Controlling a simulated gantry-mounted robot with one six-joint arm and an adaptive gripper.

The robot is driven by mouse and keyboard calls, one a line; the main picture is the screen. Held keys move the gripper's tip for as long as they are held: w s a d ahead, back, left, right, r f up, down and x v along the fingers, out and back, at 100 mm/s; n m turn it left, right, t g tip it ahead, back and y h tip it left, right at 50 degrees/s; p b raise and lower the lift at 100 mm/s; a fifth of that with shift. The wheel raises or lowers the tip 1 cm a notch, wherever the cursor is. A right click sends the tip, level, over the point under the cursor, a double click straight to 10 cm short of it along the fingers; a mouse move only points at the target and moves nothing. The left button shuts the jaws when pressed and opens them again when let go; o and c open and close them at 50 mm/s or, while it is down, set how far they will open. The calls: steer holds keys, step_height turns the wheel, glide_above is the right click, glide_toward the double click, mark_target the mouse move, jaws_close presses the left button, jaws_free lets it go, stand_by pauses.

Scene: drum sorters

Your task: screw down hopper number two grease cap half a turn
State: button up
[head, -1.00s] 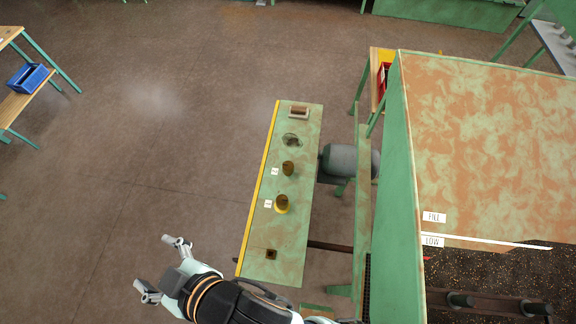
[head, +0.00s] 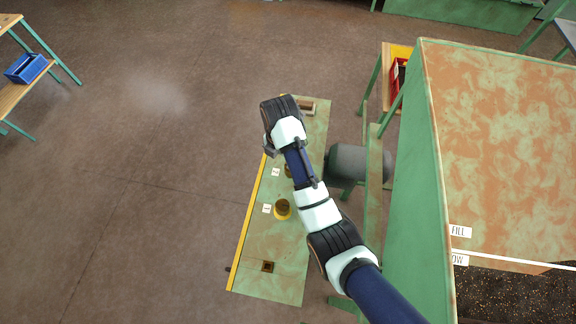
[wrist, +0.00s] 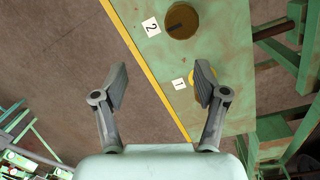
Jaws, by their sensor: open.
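The number two grease cap (wrist: 182,22) is a round brown knob with a dark bar on top, beside the "2" label (wrist: 151,27) at the top of the wrist view. In the head view this cap (head: 288,171) is partly covered by my arm. My gripper (wrist: 160,78) is open and empty, its fingers spread wide over the bench's yellow edge. The cap lies beyond the fingertips in the wrist view, not between them. Another cap with a yellow ring (head: 282,209), by the "1" label (wrist: 179,83), is partly behind my right finger in the wrist view. In the head view my gripper's fingers are hidden.
A grey motor-like drum (head: 358,163) and a tall green hopper (head: 420,180) stand to the right. The floor left of the bench is clear.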

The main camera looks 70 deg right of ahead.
steer(key=shift+n+g+y, duration=0.4)
steer(key=shift+n, duration=0.5)
steer(key=s+d+f, duration=0.1)
steer(key=s+d, duration=0.1)
steer(key=s, duration=0.1)
steer(key=shift+d+f, duration=0.35)
step_height(320, 180, down, 8)
steer(key=shift+w+a+r+b, duration=0.1)
steer(key=shift+b, duration=0.2)
steer(key=c, duration=1.1)
steer(key=shift+c, duration=0.2)
steer(key=shift+r+m+p, duration=0.1)
steer(key=shift+m+p, duration=0.25)
steer(key=shift+m, duration=0.15)
